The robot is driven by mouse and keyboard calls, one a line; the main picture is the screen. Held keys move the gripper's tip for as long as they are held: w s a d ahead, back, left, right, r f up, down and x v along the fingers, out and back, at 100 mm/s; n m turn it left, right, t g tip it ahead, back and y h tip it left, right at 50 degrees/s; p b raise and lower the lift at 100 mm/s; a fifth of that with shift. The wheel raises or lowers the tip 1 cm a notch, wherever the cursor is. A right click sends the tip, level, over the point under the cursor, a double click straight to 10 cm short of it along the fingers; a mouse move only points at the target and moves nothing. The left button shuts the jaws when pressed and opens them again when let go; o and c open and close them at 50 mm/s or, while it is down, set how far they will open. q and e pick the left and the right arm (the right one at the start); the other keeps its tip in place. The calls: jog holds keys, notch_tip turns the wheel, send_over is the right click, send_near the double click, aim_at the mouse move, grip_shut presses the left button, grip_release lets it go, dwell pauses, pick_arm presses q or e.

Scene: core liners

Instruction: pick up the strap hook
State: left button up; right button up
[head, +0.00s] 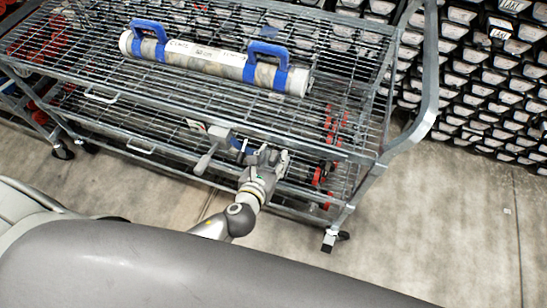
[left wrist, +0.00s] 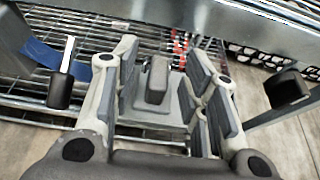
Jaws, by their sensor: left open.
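My left gripper (head: 266,156) is at the front side of the wire cart, beside its lower shelf. In the left wrist view the left gripper (left wrist: 163,85) is open, its pale fingers with grey pads spread apart. A grey block shows between them; I cannot tell whether it is part of the gripper. I cannot clearly identify the strap hook. A grey piece with a lever (head: 212,147) is just left of the gripper in the head view. A blue strap-like piece (left wrist: 42,54) shows at the left in the left wrist view. My right gripper is not in view.
The wire cart (head: 372,128) holds a long white tube (head: 210,64) with two blue handles on its top shelf. Red items (head: 328,150) show inside lower down. Racks of stacked trays (head: 490,75) stand behind at right. The concrete floor (head: 440,215) is clear at right.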

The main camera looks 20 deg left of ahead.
pick_arm(q)
jog(key=shift+w+f, duration=0.1)
jog(key=shift+w, duration=0.15)
grip_shut()
